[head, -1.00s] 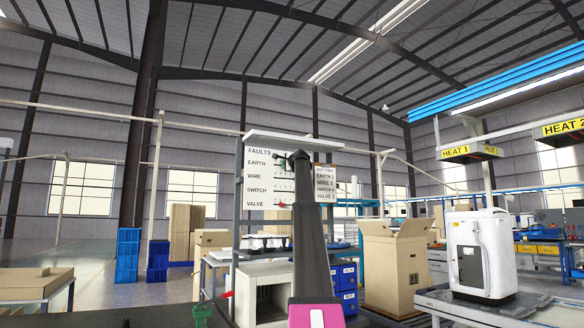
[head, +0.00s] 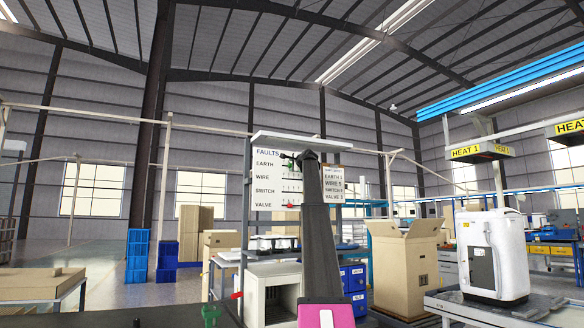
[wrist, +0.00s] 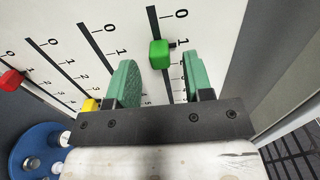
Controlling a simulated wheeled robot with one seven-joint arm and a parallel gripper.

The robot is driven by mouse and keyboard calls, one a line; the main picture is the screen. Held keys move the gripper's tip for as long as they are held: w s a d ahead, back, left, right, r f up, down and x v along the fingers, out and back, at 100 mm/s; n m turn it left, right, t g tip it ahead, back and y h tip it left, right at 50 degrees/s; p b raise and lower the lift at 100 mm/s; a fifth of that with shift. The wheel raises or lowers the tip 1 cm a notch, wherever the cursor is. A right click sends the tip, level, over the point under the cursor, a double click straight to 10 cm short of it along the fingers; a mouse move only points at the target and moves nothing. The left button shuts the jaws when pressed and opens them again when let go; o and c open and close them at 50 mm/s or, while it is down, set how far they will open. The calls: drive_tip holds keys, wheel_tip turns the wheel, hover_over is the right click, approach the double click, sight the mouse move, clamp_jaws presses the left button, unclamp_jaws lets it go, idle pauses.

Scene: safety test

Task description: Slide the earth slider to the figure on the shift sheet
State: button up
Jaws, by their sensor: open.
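The faults board (head: 264,180) stands ahead in the head view, with rows for earth, wire, switch and valve. The shift sheet (head: 332,184) hangs to its right; its figures are too small to read surely. In the wrist view the green slider (wrist: 159,53), on the row that looks like earth, sits close to the 1 mark. My gripper (wrist: 159,64) is open, its green fingers on either side of that slider and apart from it. In the head view my arm covers part of the board, and my gripper (head: 290,160) is at the earth row.
A blue round thing (wrist: 30,155) lies at lower left. A shelf (head: 302,141) overhangs the board. A cardboard box (head: 405,265) stands to the right.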

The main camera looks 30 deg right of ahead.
drive_tip(key=s, duration=0.9)
drive_tip(key=shift+s, duration=0.15)
